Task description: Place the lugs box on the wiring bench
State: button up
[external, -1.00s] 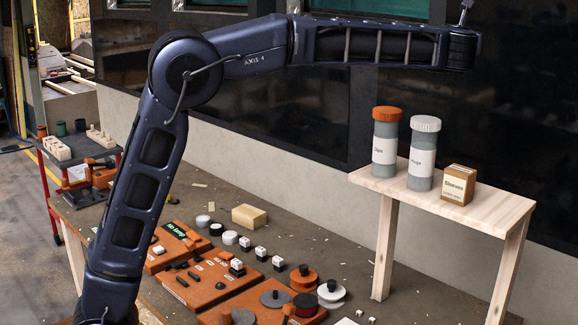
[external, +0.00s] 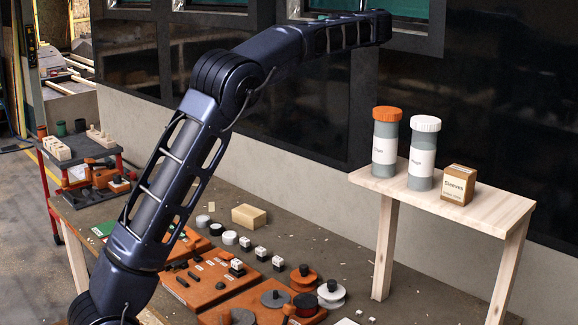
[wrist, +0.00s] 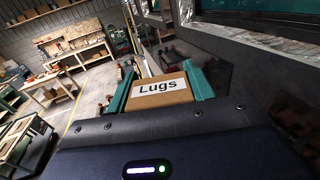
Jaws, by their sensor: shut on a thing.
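The lugs box (wrist: 174,96) is a brown carton with a white "Lugs" label, seen close up in the wrist view. My gripper (wrist: 160,75) is shut on it, with a teal finger on each side.
A raised wooden shelf (external: 490,210) on the right holds an orange-capped jar (external: 385,150), a white-capped jar (external: 422,160) and a sleeves box (external: 457,185). A wooden block (external: 249,216) lies on the bench. A red-framed cart (external: 75,180) stands left. Dark panels rise behind.

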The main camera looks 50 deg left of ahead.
jog(key=s+a+n+g, duration=0.35)
jog(key=a+g, duration=0.25)
jog(key=a, duration=1)
send_over(288, 231)
jog(key=shift+y, duration=0.4)
notch_tip(288, 231, down, 68)
jog(key=shift+f, duration=0.15)
jog(key=o, duration=1)
